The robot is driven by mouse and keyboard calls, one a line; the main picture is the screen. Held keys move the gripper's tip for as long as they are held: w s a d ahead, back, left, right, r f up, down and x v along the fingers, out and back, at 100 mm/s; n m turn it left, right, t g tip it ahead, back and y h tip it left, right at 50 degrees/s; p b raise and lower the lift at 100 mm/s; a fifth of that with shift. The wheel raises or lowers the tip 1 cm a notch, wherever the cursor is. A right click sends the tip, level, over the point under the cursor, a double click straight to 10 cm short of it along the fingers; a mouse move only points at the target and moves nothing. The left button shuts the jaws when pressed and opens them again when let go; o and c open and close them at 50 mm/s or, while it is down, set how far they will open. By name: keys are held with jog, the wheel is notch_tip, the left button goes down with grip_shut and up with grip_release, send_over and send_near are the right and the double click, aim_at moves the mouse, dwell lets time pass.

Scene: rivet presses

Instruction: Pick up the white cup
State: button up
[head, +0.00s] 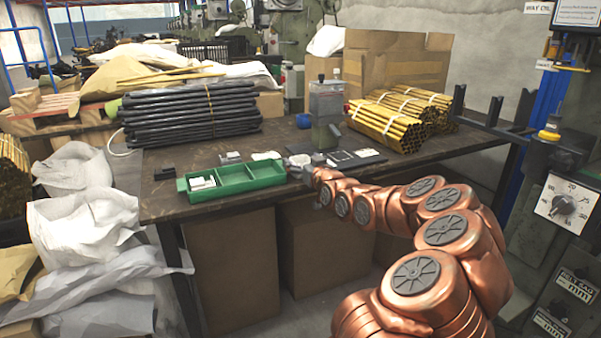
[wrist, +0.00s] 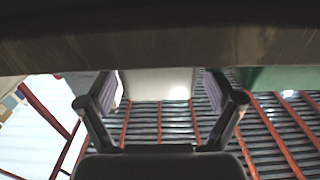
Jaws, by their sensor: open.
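The white cup (head: 299,159) stands on the workbench, just right of the green tray, and is small and partly hidden by my gripper in the head view. In the wrist view, which looks upside down, the cup (wrist: 158,84) shows as a pale block between my two fingers, below the dark table strip. My gripper (wrist: 159,92) is open, with one finger on each side of the cup and a gap beside it on the left. In the head view my gripper (head: 303,172) is at the front edge of the workbench, small and hard to make out.
The green tray (head: 262,184) with white pieces sits close on the left of the workbench (head: 160,208). A grey-green device (head: 326,108) stands just behind the cup. A dark flat plate (head: 357,158) lies right of it. Black rods (head: 190,112) and brass tubes (head: 385,126) are stacked farther back.

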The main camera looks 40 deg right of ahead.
jog(key=shift+x, duration=1.15)
jog(key=c, duration=1.1)
